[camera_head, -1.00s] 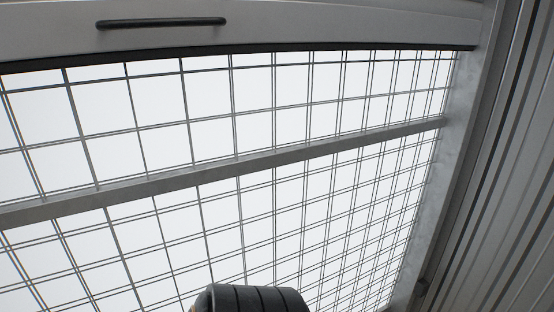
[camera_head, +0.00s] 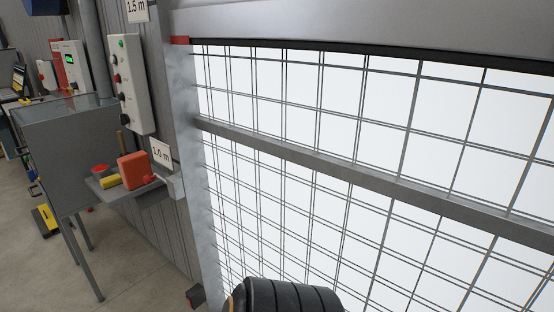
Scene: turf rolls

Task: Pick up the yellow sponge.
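A small yellow block that looks like the yellow sponge (camera_head: 110,181) lies on a narrow grey wall shelf (camera_head: 120,194) at the left. An orange-red container (camera_head: 132,171) stands just to its right, and a small red item (camera_head: 101,169) is behind it. Neither gripper is in view. A black ribbed rounded part, perhaps of my own arm, shows at the bottom edge.
A wire mesh gate (camera_head: 380,170) with grey rails fills the right side. A grey cabinet on legs (camera_head: 65,150) stands left of the shelf. A control box with buttons (camera_head: 130,85) hangs above. Concrete floor (camera_head: 130,270) is open at lower left.

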